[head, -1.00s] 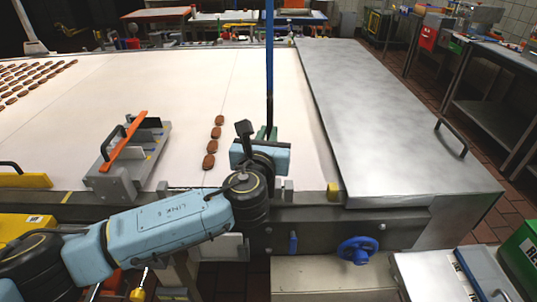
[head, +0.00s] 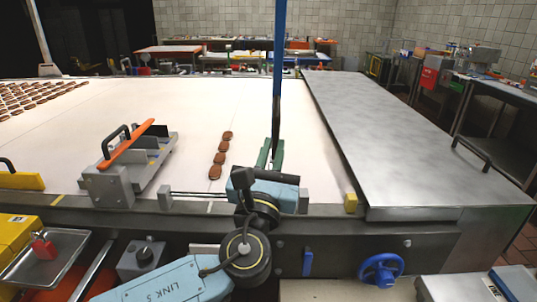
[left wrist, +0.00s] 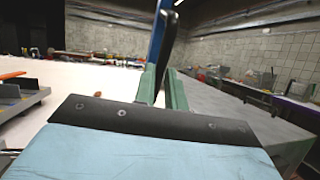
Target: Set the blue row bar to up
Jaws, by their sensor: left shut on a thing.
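The blue row bar (head: 280,45) stands upright, a long thin bar with a dark lower part. It runs out of the top of the head view. My left gripper (head: 270,158) has green fingers and is shut on the bar's lower end, above the front part of the white belt. In the left wrist view, the bar (left wrist: 158,38) and its dark part rise between the green fingers (left wrist: 162,88), tilted slightly in the picture. The bar's lowest end is hidden by the fingers and the gripper body. My right gripper is not in view.
Brown biscuits (head: 221,158) lie in a short row left of the gripper. A grey fixture with an orange strip (head: 130,150) stands further left. A steel cover (head: 400,130) lies to the right. A blue handwheel (head: 381,268) sits on the front below.

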